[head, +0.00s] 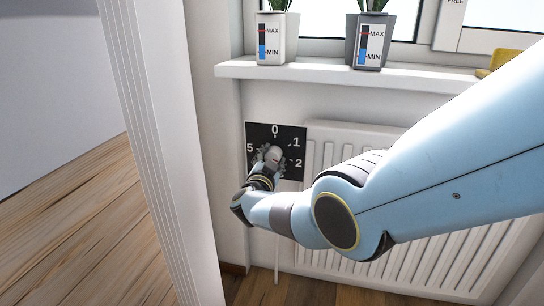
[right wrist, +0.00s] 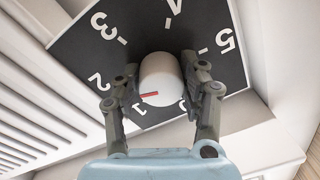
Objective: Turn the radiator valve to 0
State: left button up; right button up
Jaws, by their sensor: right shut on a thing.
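The radiator valve is a pale round knob (right wrist: 161,78) on a black square dial plate (right wrist: 75,48). In the head view the plate (head: 257,131) hangs left of the radiator, with 0 at its top, 1 and 2 to the right and 5 at the left. My right gripper (head: 268,155) is at the knob and covers part of the plate. In the right wrist view its fingers (right wrist: 160,88) close on both sides of the knob. A red mark on the knob shows near the 1, its outer end towards the 1 and 2 side. My left gripper is out of view.
A white ribbed radiator (head: 330,140) stands right of the plate, partly behind my right arm. A window sill (head: 320,75) above carries a white pot (head: 268,52) and a grey pot (head: 352,48). A white post (head: 150,120) stands at the left.

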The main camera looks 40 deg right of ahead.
jog(key=n, duration=0.4)
jog(key=shift+f+n+p, duration=0.1)
jog(key=shift+n+p, duration=0.2)
jog(key=shift+p, duration=0.1)
jog(key=n, duration=0.2)
jog(key=shift+s+n, duration=0.1)
jog(key=shift+n, duration=0.2)
jog(key=n, duration=0.3)
jog(key=shift+y+p, duration=0.3)
jog(key=n+g, duration=0.1)
jog(key=n, duration=0.5)
jog(key=shift+s, duration=0.15)
jog(key=n, duration=0.4)
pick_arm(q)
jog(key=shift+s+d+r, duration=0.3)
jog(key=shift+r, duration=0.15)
pick_arm(e)
jog(key=shift+n, duration=0.3)
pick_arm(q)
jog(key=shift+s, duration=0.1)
pick_arm(e)
jog(key=shift+d, duration=0.1)
